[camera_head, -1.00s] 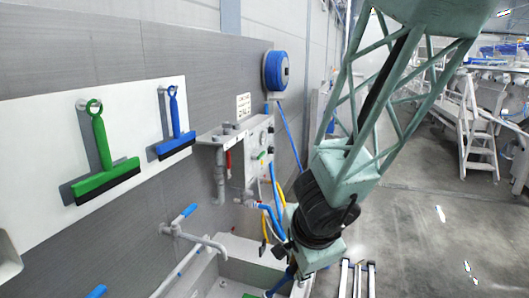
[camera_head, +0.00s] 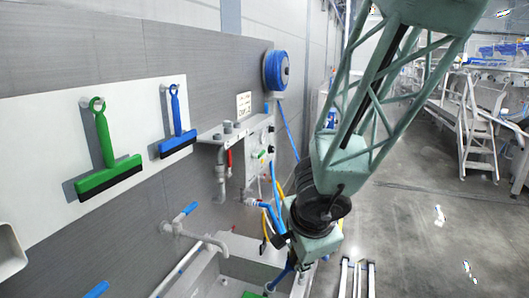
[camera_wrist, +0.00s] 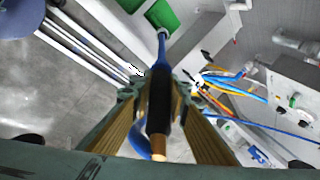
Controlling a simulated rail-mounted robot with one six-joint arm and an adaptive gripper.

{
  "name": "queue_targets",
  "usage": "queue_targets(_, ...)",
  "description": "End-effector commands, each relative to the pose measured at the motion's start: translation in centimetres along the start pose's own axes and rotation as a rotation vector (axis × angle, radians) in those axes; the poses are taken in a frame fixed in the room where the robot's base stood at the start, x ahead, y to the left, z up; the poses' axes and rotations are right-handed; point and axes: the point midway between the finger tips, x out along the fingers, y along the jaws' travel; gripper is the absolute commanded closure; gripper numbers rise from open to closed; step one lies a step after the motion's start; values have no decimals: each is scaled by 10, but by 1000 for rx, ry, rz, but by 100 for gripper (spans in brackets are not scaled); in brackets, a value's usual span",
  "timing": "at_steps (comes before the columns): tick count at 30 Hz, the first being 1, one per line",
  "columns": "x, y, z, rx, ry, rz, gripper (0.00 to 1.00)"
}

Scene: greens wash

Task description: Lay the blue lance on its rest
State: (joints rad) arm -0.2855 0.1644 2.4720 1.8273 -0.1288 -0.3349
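The blue lance shows in the wrist view, with a blue tube, a black grip (camera_wrist: 159,100) and a brass-coloured end towards the camera. My gripper (camera_wrist: 160,88) has one finger on each side of the black grip and appears closed on it. In the head view my gripper (camera_head: 302,262) hangs over the right end of the grey sink, and the blue lance tube (camera_head: 281,278) slants down to the left beneath it. I cannot make out the lance's rest for certain in either view.
A valve panel (camera_head: 250,150) with blue and yellow hoses is on the wall beside my gripper. A grey tap pipe (camera_head: 200,238) reaches over the sink (camera_head: 245,270). Green (camera_head: 105,160) and blue (camera_head: 175,125) squeegees hang to the left. Open floor lies right.

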Motion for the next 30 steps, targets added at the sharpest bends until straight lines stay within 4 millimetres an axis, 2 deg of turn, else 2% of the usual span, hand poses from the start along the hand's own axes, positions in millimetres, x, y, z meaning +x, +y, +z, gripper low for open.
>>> queue_targets(30, 2, -18, -4, 1, 4, 2, 89)
